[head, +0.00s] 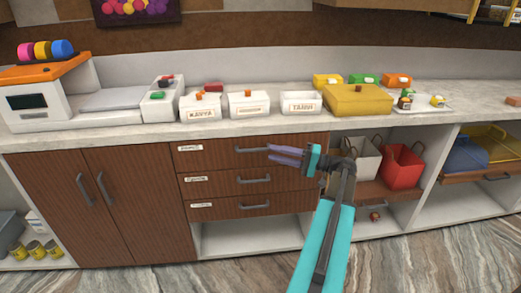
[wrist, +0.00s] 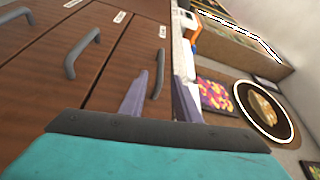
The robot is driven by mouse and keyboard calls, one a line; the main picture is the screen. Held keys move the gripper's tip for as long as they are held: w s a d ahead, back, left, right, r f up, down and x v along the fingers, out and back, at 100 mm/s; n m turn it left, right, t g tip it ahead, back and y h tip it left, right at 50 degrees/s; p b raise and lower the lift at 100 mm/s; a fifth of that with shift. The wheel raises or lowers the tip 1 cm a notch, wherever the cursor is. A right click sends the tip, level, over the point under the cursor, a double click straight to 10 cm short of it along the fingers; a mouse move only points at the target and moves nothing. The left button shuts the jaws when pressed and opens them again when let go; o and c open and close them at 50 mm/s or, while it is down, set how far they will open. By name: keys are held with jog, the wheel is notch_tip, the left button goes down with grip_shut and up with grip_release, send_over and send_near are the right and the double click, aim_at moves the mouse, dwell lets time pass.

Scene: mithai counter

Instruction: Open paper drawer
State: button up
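A stack of three brown wood-grain drawers is under the counter in the head view, all shut. The top drawer (head: 222,151) has a small white label (head: 190,147), too small to read surely. Its grey bar handle (head: 250,150) is partly covered by my gripper (head: 270,152). In the wrist view, turned sideways, the top drawer's handle (wrist: 158,82) shows between the two purple fingers of my gripper (wrist: 160,95). The fingers are apart, one on each side of the handle; contact cannot be told. The middle drawer (head: 225,184) and bottom drawer (head: 228,207) have similar handles and labels.
Double cupboard doors (head: 80,205) are left of the drawers. An open shelf with a red bag (head: 402,166) and a pale bag is to the right. The countertop (head: 130,135) above holds white bins, a yellow box (head: 365,101) and a register. Floor (head: 190,275) in front looks clear.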

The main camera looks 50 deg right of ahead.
aim_at(259, 150)
jog(key=x, duration=0.7)
jog(key=shift+w, duration=0.15)
